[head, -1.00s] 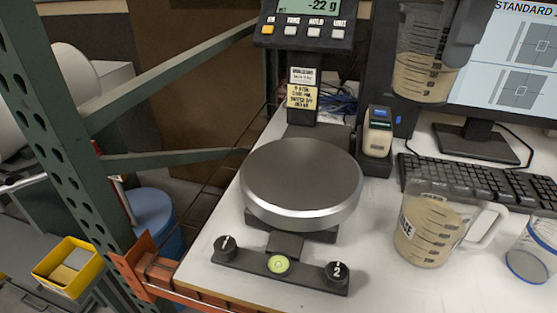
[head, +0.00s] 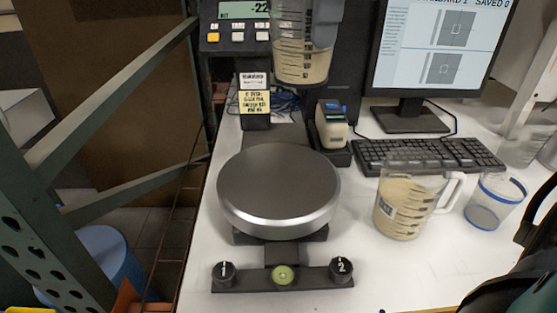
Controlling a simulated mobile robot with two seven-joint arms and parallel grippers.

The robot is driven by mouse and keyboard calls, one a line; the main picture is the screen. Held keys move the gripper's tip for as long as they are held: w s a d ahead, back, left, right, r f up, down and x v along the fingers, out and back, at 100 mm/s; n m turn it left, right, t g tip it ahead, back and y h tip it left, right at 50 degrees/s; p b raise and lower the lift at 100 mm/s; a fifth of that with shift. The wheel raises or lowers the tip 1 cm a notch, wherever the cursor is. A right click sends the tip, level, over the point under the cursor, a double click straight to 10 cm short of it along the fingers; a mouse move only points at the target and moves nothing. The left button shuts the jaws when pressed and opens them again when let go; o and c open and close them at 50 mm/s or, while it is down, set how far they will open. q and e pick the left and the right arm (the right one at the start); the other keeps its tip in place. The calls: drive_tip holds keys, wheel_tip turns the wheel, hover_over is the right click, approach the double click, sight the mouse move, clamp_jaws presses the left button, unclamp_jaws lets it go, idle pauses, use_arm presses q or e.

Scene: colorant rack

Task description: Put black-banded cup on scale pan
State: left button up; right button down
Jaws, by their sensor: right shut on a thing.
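The scale pan (head: 278,185) is a round, dark grey disc with a shiny rim, and it is empty. My right gripper (head: 322,22) comes in at the top edge of the head view, shut on a clear graduated cup (head: 300,55) with beige contents. The cup is upright, in the air, and appears behind and slightly right of the pan's middle. Its top is cut off, and I cannot make out a black band on it. My left gripper is not in view.
A clear handled jug (head: 405,210) with beige contents stands right of the pan, beside a blue-banded cup (head: 492,205). A small device (head: 331,125), keyboard (head: 430,153) and monitor (head: 435,60) are behind. The scale's display (head: 240,12) partly shows -22. A green rack post stands left.

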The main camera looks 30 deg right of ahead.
wheel_tip(320, 180, down, 19)
drive_tip(key=b, duration=0.2)
drive_tip(key=shift+f+b, duration=0.15)
drive_tip(key=shift+b, duration=0.15)
drive_tip(key=shift+f, duration=0.1)
drive_tip(key=c, duration=1.6)
unclamp_jaws()
drive_tip(key=shift+c, duration=0.2)
drive_tip(key=o, duration=0.4)
